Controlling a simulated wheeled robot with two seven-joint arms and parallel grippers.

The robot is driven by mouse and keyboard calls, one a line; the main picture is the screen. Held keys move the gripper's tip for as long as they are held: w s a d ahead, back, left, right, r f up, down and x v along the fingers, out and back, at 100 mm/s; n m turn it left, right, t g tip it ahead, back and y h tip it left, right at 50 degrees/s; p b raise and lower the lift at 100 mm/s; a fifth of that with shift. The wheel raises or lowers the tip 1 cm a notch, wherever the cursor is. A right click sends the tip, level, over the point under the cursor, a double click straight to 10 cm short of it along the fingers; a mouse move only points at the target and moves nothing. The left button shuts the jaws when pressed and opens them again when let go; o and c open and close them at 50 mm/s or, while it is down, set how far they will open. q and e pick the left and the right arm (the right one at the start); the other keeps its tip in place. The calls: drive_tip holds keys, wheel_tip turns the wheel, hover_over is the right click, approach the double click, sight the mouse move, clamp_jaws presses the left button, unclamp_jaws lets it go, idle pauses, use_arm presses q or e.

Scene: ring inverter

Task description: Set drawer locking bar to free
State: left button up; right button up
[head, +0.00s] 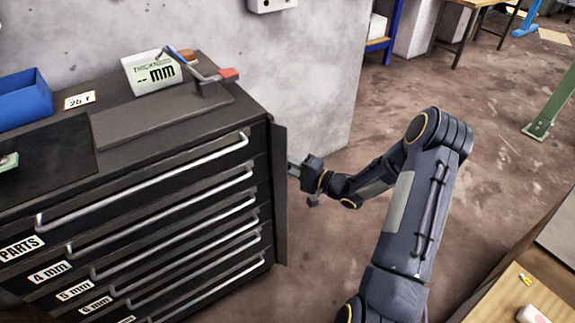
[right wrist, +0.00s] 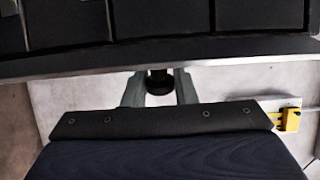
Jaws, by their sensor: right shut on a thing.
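The drawer locking bar (head: 280,195) is a tall dark upright strip along the right front edge of the dark drawer cabinet (head: 262,122). My right gripper (head: 293,168) reaches it from the right, at about its upper half. The drawers look closed. My left gripper is not in view.
A thickness gauge (head: 150,73), a lever tool (head: 210,78) and a blue bin (head: 22,98) stand on the cabinet top. A wooden table (head: 500,300) is at lower right. The floor right of the cabinet is open. A small yellow part (right wrist: 290,120) shows in the right wrist view.

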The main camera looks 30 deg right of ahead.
drive_tip(key=o, duration=0.9)
drive_tip(key=v, duration=0.7)
drive_tip(key=shift+s+d, duration=0.2)
drive_tip(key=shift+s, duration=0.15)
drive_tip(key=shift+o, duration=0.4)
drive_tip(key=shift+f, duration=0.1)
